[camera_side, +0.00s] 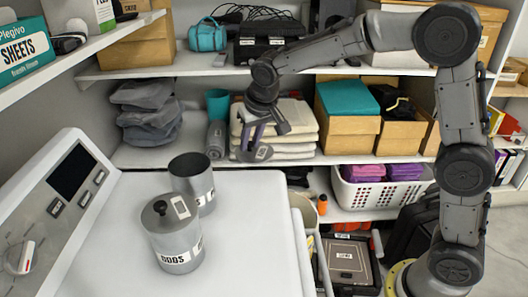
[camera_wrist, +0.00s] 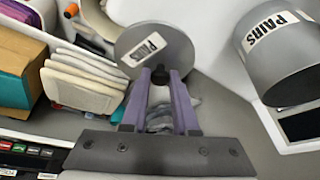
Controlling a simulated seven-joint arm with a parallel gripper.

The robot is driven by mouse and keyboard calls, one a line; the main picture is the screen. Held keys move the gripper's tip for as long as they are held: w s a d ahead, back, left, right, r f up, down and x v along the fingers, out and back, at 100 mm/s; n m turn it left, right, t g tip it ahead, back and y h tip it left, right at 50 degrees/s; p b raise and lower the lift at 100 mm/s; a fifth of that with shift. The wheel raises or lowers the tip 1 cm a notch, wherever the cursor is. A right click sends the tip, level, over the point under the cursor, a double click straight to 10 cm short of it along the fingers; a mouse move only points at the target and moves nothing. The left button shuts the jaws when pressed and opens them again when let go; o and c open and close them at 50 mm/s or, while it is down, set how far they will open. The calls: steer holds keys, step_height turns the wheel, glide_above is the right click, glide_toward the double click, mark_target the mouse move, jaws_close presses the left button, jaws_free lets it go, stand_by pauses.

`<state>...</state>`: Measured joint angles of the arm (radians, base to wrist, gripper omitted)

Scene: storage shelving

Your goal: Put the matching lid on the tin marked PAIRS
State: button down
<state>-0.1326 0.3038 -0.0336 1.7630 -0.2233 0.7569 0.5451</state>
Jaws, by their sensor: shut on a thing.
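My gripper (camera_side: 254,140) is shut on the knob of a round grey lid (camera_side: 258,153). In the wrist view the gripper's purple fingers (camera_wrist: 160,76) pinch the dark knob, and the lid (camera_wrist: 175,42) carries a PAIRS label. The tin marked PAIRS (camera_wrist: 288,68) is at the upper right of the wrist view. In the side view an open grey tin (camera_side: 188,177) stands upright on the white top, its label partly hidden. The held lid is to its right, apart from it. In front stands a second tin (camera_side: 174,240) marked ODDS, with a black-knobbed lid on it.
The white worktop (camera_side: 250,240) is clear to the right of the tins. A sloped panel (camera_side: 65,190) rises at its left. Behind are shelves with folded white cloths (camera_side: 285,130), cardboard boxes (camera_side: 345,130) and a white basket (camera_side: 375,195).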

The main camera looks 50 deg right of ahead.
steer(key=w+a+r+n, duration=0.1)
steer(key=a+r, duration=0.1)
steer(key=a, duration=0.6)
steer(key=w+a+r+n+y, duration=0.1)
steer(key=a+r+n, duration=0.1)
steer(key=a, duration=0.7)
steer(key=shift+w+r, duration=0.3)
steer(key=shift+r, duration=0.5)
steer(key=shift+a+f, duration=0.1)
steer(key=shift+f, duration=0.05)
stand_by(0.8)
steer(key=shift+c, duration=0.6)
jaws_free()
steer(key=shift+r, duration=2.25)
